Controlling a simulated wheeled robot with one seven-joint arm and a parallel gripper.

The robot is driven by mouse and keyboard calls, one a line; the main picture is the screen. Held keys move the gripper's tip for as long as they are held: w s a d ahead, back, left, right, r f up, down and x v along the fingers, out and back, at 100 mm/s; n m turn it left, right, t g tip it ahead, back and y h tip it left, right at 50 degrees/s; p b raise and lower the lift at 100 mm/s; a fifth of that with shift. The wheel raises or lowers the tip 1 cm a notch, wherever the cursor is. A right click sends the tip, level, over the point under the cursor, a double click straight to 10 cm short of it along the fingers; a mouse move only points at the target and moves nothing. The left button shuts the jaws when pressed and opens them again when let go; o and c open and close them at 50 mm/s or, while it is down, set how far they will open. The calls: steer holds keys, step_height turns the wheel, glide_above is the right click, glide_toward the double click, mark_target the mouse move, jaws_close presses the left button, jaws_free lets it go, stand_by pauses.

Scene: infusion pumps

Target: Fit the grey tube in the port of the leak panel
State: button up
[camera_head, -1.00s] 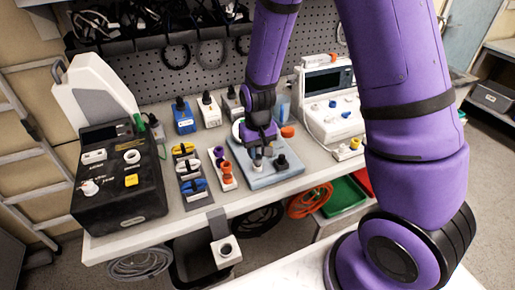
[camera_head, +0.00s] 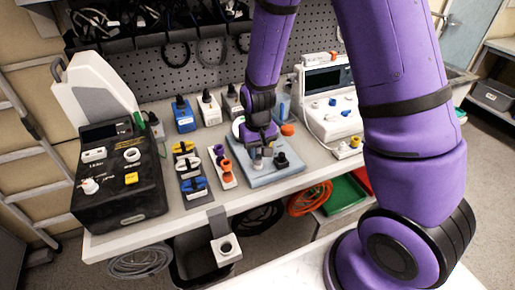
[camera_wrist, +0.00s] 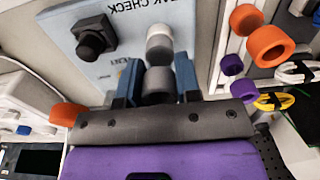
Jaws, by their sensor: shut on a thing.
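The grey tube (camera_wrist: 158,85) is a short cylinder held between the blue fingertips of my gripper (camera_wrist: 155,88) in the wrist view. Just beyond it in line is a light grey and white cylinder (camera_wrist: 159,42) standing on the leak panel (camera_wrist: 135,65), a pale blue plate with upside-down "CHECK" lettering. I cannot tell whether the tube touches or overlaps this cylinder. A black square-based fitting (camera_wrist: 95,38) sits beside it. In the head view, my gripper (camera_head: 260,148) is low over the panel (camera_head: 262,178), left of the black fitting (camera_head: 281,160).
A white rack with orange and purple caps (camera_head: 223,168) stands just left of the panel. An orange cap (camera_head: 288,130) lies behind it. A white monitor unit (camera_head: 330,110) is to the right, and a black pump box (camera_head: 118,185) stands at far left.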

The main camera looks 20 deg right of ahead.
steer(key=shift+f, duration=0.1)
steer(key=o, duration=1.5)
steer(key=shift+c, duration=0.2)
steer(key=shift+r, duration=3.55)
